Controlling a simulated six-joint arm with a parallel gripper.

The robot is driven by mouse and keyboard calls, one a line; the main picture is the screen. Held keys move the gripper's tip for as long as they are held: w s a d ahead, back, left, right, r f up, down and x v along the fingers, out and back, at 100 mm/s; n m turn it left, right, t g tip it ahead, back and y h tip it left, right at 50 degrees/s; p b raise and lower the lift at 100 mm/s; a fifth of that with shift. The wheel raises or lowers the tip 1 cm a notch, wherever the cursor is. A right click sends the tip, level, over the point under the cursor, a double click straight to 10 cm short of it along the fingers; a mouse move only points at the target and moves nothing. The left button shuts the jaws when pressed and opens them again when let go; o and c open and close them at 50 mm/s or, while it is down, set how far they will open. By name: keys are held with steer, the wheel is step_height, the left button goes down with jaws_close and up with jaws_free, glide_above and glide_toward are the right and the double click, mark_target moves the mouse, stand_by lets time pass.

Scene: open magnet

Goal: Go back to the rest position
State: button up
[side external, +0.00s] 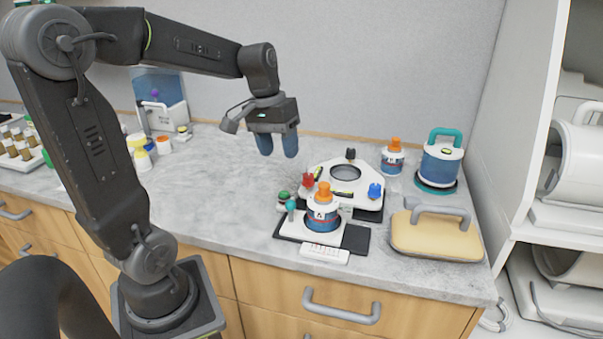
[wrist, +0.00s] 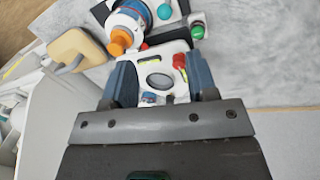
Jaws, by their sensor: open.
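My gripper (side external: 277,145) is open and empty, held above the counter with its blue fingers pointing down. In the side external view it hangs to the left of the white plate device (side external: 375,179) with a round window, clear of it. In the wrist view the two fingers of my gripper (wrist: 163,88) stand apart, and the white device (wrist: 155,62) shows between and beyond them. An orange-capped blue and white container (side external: 323,218) stands on a white and dark base in front of the device. It also shows in the wrist view (wrist: 128,25).
A second orange-capped container (side external: 392,158) and a teal-handled blue vessel (side external: 440,165) stand at the back right. A yellow block with a grey handle (side external: 437,238) lies at the front right. Bottles and a blue tank (side external: 160,95) stand at the left. The middle of the counter is clear.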

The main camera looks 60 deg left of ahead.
steer(key=s+d+m+t, duration=0.2)
steer(key=s+d+m, duration=0.1)
steer(key=d, duration=0.4)
steer(key=s+d+m+t+y, duration=0.1)
steer(key=s+d+m+t, duration=0.1)
steer(key=s+d, duration=0.4)
steer(key=shift+d+m+y, duration=0.3)
steer(key=shift+d+m, duration=0.2)
steer(key=shift+m, duration=0.2)
steer(key=shift+w, duration=0.1)
stand_by(0.3)
